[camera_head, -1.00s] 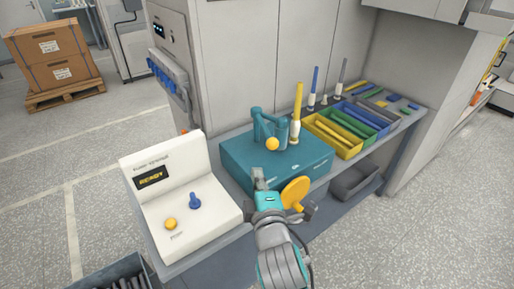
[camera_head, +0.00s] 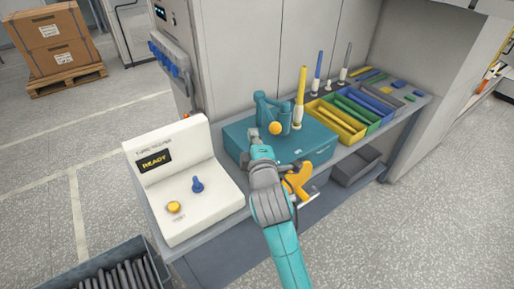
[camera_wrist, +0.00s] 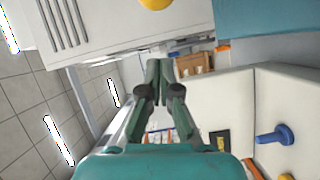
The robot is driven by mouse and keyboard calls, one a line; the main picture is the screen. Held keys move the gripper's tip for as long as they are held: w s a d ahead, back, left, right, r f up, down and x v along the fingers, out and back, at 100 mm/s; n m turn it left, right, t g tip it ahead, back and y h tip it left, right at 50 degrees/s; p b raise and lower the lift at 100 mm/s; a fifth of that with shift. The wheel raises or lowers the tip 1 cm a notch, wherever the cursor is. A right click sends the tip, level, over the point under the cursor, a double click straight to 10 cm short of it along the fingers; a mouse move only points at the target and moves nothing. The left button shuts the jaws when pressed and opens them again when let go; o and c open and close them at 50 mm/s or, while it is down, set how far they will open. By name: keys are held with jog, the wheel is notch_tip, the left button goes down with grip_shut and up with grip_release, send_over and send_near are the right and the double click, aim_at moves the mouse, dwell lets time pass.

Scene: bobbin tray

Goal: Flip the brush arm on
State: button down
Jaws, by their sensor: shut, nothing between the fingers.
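A teal machine (camera_head: 285,153) on the bench carries a teal bracket-like arm (camera_head: 262,106) with an orange ball knob (camera_head: 275,128) at its front; I take this for the brush arm. My gripper (camera_head: 254,134) is just left of the knob, in front of the bracket; I cannot tell if it touches. In the wrist view its fingers (camera_wrist: 158,68) are together with nothing between them. A yellow-orange round thing (camera_wrist: 156,3) is cut off at the top edge there, apart from the fingertips. A blue toggle lever (camera_head: 197,184) stands up on the white control box (camera_head: 218,203).
A tall yellow bobbin (camera_head: 300,98) stands beside the bracket. Coloured bins (camera_head: 338,125) line the right side.

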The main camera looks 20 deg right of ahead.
aim_at(271, 124)
jog(key=shift+w+d+f, duration=0.15)
jog(key=shift+d, duration=0.5)
jog(key=shift+w+d+f, duration=0.15)
jog(key=shift+w+d, duration=0.05)
jog(key=shift+d, duration=0.5)
jog(key=shift+w+d+f, duration=0.15)
jog(key=shift+d, duration=0.5)
jog(key=shift+d, duration=0.1)
